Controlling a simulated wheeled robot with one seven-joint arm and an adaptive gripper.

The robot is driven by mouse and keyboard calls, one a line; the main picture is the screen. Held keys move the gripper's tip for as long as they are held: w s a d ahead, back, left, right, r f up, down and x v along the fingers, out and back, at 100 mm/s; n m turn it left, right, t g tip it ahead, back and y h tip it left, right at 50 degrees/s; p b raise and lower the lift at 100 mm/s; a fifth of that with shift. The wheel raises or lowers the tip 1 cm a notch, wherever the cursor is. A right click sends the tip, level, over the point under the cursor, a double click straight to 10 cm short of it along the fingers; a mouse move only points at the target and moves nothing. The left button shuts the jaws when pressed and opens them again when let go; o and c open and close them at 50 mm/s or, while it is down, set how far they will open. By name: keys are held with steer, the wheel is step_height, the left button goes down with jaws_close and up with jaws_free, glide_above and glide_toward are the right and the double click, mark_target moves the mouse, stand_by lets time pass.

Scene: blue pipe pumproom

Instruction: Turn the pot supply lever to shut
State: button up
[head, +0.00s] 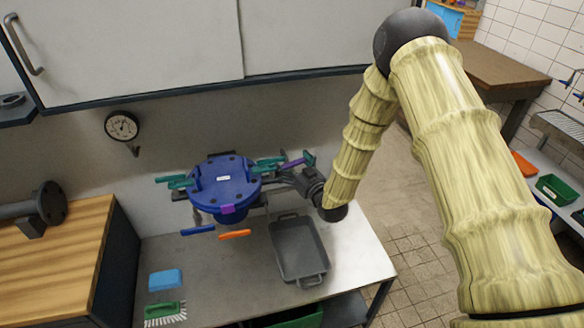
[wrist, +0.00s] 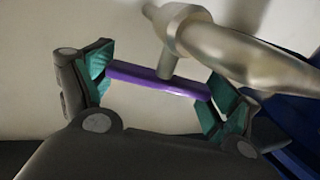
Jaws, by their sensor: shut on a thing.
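A purple lever (wrist: 150,80) runs across the wrist view, below a metal pipe and valve stem. My gripper (wrist: 160,88) has its teal finger pads at the two ends of this lever and is shut on it lengthwise. I cannot read which lever is the pot supply one. The lever's exact angle to its pipe is hard to tell.
A grey tray (head: 298,249), a blue sponge (head: 165,279) and a green brush (head: 163,311) lie on the counter (head: 215,275). A gauge (head: 122,126) is on the wall.

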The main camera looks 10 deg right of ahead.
steer(key=shift+m+t+h+b, duration=0.4)
steer(key=shift+m+h+b, duration=0.45)
steer(key=shift+h, duration=0.35)
steer(key=shift+d+m+h+b, duration=0.2)
steer(key=shift+m+h+b, duration=0.3)
steer(key=shift+h, duration=0.2)
steer(key=shift+a+m+t+h, duration=0.25)
steer(key=shift+a+t+h, duration=0.05)
steer(key=shift+h, duration=0.2)
steer(key=shift+d+b, duration=0.2)
steer(key=shift+b, duration=0.1)
steer(key=shift+a, duration=0.1)
steer(key=o, duration=0.8)
steer(key=shift+f, duration=0.1)
steer(key=shift+p, duration=0.4)
